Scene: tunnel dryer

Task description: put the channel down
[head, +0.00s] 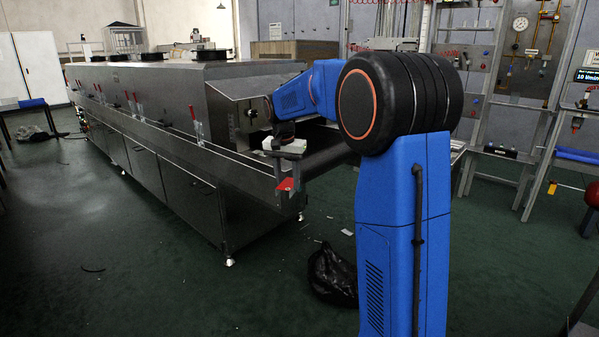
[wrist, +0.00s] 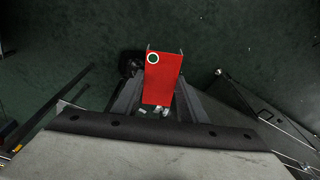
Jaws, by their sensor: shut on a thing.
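The channel is a red piece with a light ring mark near one end. In the wrist view the channel (wrist: 163,84) stands between the two dark fingers of my gripper (wrist: 159,77), with its red face toward the camera. My gripper (head: 288,182) is shut on it. In the head view the red channel (head: 287,184) hangs below the gripper, beside the open end of the steel dryer (head: 150,100). In the wrist view green floor shows beyond the channel, and nothing is seen supporting it. Its far side is hidden.
A dark belt (head: 325,150) comes out of the dryer's end, partly behind my arm. A black bag (head: 333,274) and pale scraps lie on the green floor (head: 150,270) below. A frame with gauges and hoses (head: 530,60) stands at the right. The front-left floor is mostly clear.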

